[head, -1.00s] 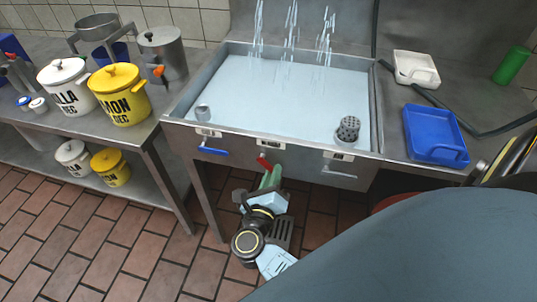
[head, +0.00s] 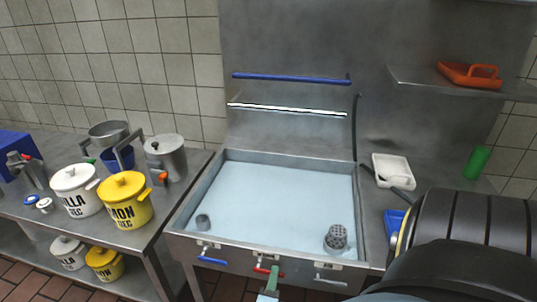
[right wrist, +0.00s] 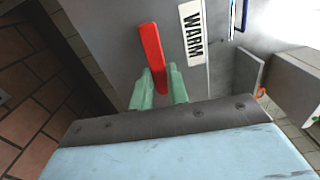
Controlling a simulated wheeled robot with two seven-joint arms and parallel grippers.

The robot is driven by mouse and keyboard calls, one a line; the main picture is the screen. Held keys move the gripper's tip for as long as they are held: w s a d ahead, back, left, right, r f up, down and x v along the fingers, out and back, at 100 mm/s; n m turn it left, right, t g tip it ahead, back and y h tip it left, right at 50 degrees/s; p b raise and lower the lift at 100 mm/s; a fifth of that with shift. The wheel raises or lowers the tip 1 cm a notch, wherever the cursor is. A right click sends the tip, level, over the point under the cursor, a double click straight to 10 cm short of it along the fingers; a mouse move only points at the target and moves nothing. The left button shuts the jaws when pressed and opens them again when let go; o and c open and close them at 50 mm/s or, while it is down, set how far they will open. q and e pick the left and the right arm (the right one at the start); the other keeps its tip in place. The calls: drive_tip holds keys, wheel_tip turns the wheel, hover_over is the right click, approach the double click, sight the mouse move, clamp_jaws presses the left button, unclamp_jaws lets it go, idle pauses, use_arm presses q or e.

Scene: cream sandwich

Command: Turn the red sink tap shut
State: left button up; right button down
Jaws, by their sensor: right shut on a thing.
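The red sink tap (head: 262,270) is a small lever on the sink's front panel, between the blue lever (head: 211,260) and the white lever (head: 330,281). My right gripper (head: 274,272) is at the red lever, low in the head view. In the right wrist view the red tap (right wrist: 151,48) runs between the green fingertips of my right gripper (right wrist: 158,88), which is shut on it. The label beside it reads WARM (right wrist: 192,33). No water streams show above the sink (head: 275,236). My left gripper is out of view.
The sink basin holds water, a small grey cup (head: 203,222) and a perforated metal cup (head: 337,238). Lidded pots, white (head: 76,188) and yellow (head: 124,200), stand on the left table. A white tray (head: 393,171) and a blue tray (head: 393,222) lie right of the sink.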

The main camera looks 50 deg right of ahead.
drive_tip(key=shift+r+n, duration=0.15)
drive_tip(key=shift+n, duration=0.25)
drive_tip(key=c, duration=1.4)
unclamp_jaws()
drive_tip(key=shift+o, duration=0.2)
drive_tip(key=shift+a, duration=0.1)
drive_tip(key=v, duration=0.7)
drive_tip(key=shift+a, duration=0.2)
